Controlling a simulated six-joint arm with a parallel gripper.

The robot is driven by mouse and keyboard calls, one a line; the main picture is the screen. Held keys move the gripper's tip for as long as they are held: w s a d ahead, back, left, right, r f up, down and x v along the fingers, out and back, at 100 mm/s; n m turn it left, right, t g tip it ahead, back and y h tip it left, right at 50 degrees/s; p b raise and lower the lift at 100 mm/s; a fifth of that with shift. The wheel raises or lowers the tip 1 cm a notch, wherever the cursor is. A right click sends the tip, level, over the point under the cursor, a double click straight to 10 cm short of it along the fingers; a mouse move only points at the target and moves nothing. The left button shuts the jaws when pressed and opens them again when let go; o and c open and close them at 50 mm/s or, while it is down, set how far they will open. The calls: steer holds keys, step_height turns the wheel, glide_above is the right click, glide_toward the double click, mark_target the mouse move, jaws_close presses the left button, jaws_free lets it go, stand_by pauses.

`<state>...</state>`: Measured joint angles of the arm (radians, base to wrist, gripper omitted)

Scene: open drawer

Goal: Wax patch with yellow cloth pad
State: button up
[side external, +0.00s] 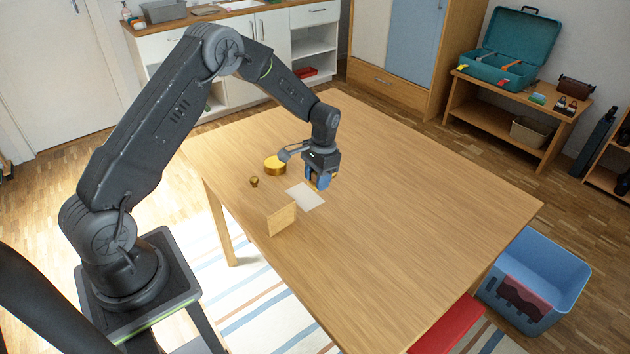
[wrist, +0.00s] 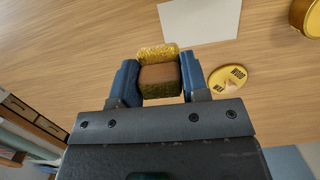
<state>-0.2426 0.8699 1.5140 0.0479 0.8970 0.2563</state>
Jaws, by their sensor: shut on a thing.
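My gripper (wrist: 160,80) is shut on the yellow cloth pad (wrist: 158,52), which has a brown block-like back between the two blue fingers. In the side view my gripper (side external: 318,182) points down just beyond the pale patch (side external: 305,196), and the pad is mostly hidden by the fingers. The patch is a flat whitish rectangle on the table; in the wrist view it (wrist: 200,20) lies ahead of the pad, apart from it in the picture. I cannot tell whether the pad touches the table. A round yellow lid marked wood wax (wrist: 229,78) lies right of the fingers.
A gold tin (side external: 275,165) stands on the table (side external: 420,215) left of my gripper. The table's right side is clear. A blue bin (side external: 545,265) stands on the floor.

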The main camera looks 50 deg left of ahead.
glide_above(313, 210)
steer(key=w, duration=0.2)
steer(key=shift+s+a+f, duration=0.1)
steer(key=shift+s+f, duration=0.05)
steer(key=shift+f, duration=3.55)
steer(key=shift+a+f, duration=0.25)
steer(key=shift+a, duration=5.4)
steer(key=shift+d, duration=5.6)
steer(key=shift+s+d, duration=0.1)
steer(key=shift+s, duration=0.15)
steer(key=shift+s+a, duration=0.3)
steer(key=shift+a, duration=5.1)
steer(key=shift+d, duration=5.45)
steer(key=shift+a+r, duration=0.1)
steer(key=shift+r, duration=4)
